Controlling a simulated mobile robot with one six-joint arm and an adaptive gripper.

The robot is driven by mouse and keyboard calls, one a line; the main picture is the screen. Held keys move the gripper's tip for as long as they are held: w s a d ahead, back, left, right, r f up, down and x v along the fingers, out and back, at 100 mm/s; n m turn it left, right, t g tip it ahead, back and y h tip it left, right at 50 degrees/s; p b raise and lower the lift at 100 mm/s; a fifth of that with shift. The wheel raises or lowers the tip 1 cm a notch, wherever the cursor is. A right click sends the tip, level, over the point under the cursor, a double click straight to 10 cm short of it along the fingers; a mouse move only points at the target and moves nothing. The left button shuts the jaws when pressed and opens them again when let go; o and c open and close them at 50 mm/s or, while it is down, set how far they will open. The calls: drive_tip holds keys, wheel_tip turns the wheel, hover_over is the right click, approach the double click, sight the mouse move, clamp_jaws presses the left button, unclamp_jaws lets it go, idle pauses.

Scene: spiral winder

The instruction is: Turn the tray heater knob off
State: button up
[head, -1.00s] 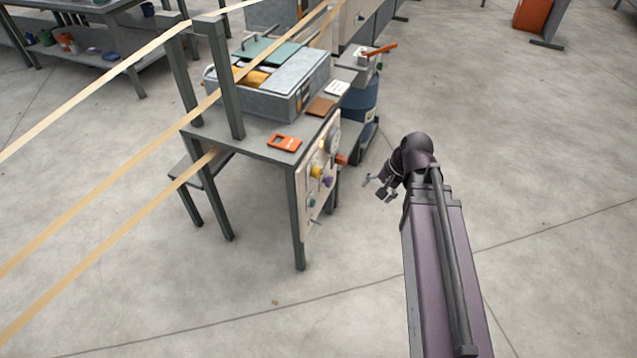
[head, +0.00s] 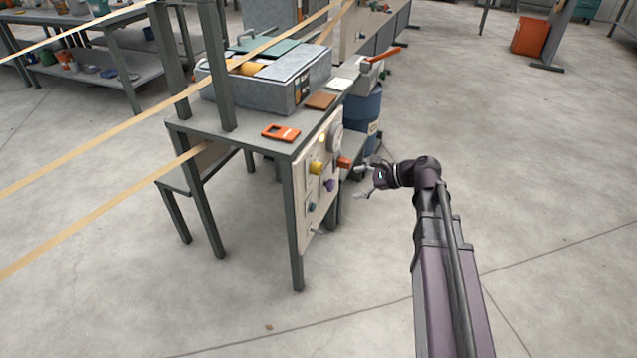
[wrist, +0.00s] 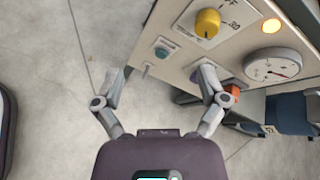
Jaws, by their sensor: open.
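The control panel (head: 318,180) is a pale board on the near side of the grey table. It carries a yellow knob (head: 316,168), a purple knob (head: 329,186), a small teal knob (head: 311,207) and a red-orange knob (head: 344,162). In the wrist view the yellow knob (wrist: 207,23) sits on a dial with "OFF" and "30" printed beside it; which knob is the tray heater's I cannot read. My gripper (head: 362,181) is open and empty, right of the panel and apart from it. In the wrist view its fingers (wrist: 160,82) are spread, the right one covering part of the purple knob.
A lit orange lamp (wrist: 271,25) and a round gauge (wrist: 273,67) are on the panel. An orange tool (head: 281,132) and a grey box (head: 300,85) are on the table. A blue drum (head: 363,108) stands behind. Floor in front is clear.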

sight(321, 169)
drive_tip(key=w+d+f+m+t+y+b, duration=0.1)
drive_tip(key=w+f+m+t+y+b, duration=0.2)
drive_tip(key=w+f+m+y+b, duration=0.2)
drive_tip(key=w+m+b, duration=0.1)
drive_tip(key=m+b, duration=0.2)
drive_tip(key=b, duration=0.4)
drive_tip(key=shift+w+d, duration=0.15)
drive_tip(key=shift+w, duration=0.15)
drive_tip(key=x, duration=1.3)
drive_tip(key=shift+w+a+f, duration=0.1)
drive_tip(key=shift+a, duration=0.3)
drive_tip(key=c, duration=1.1)
